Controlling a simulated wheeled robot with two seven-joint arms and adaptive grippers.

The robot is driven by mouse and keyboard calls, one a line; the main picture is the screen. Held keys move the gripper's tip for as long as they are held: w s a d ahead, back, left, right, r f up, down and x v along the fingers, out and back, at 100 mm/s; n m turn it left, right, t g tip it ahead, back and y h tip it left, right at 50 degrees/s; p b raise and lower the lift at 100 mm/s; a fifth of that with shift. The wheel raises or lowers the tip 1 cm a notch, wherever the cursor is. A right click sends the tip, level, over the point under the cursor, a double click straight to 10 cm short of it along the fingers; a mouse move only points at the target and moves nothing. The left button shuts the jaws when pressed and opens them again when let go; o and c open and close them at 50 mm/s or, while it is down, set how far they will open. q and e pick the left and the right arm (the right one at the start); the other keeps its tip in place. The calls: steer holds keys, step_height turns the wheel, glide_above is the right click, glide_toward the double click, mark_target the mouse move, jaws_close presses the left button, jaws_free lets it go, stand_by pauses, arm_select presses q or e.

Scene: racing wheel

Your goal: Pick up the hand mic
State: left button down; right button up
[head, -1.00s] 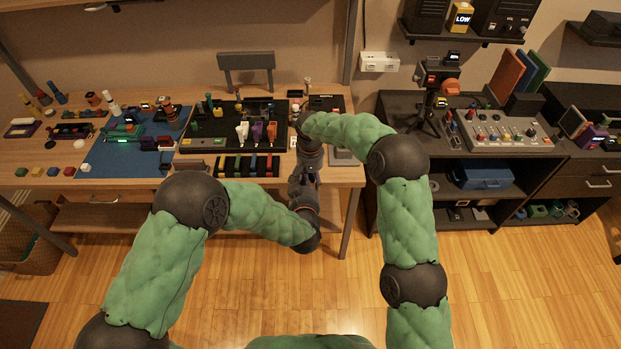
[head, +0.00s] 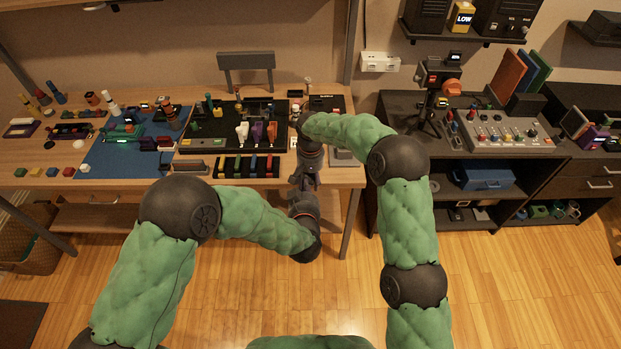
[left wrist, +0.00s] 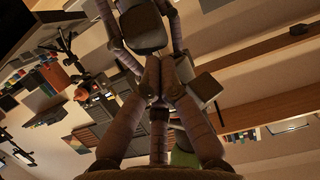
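I cannot make out the hand mic for certain among the small items on the wooden desk (head: 345,176). A small upright item with a pale top (head: 308,86) stands at the desk's back right, but I cannot tell what it is. My left gripper (head: 304,178) is at the desk's front edge, below my right arm's wrist. In the left wrist view its dark fingers and linkages (left wrist: 152,80) fill the middle, and their gap is unclear. My right gripper (head: 300,114) is over the desk's right part, mostly hidden by its own wrist. I see nothing held for certain.
A black board (head: 190,136) with coloured items and a blue mat (head: 95,165) cover much of the desk. A dark cabinet (head: 390,105) stands to the right, with a mixer panel (head: 505,147) and a camera on a tripod (head: 437,80). The wooden floor (head: 480,290) in front is clear.

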steer(key=shift+s+f, duration=0.1)
steer(key=shift+f, duration=0.05)
arm_select(q)
steer(key=v, duration=0.5)
steer(key=shift+s, duration=0.2)
steer(key=s+a+f+g+h, duration=0.1)
steer(key=s+a+f+g, duration=0.15)
steer(key=f, duration=0.55)
steer(key=s+a+f+g+h, duration=0.1)
steer(key=s+a+f+g, duration=0.2)
steer(key=f, duration=0.5)
steer(key=s+a+f+n+g+h, duration=0.2)
steer(key=s+f+g, duration=0.6)
steer(key=s, duration=0.7)
step_height(320, 180, down, 2)
steer(key=shift+s+a+f+g, duration=0.15)
steer(key=shift+s+a+g, duration=0.2)
steer(key=shift+a, duration=0.3)
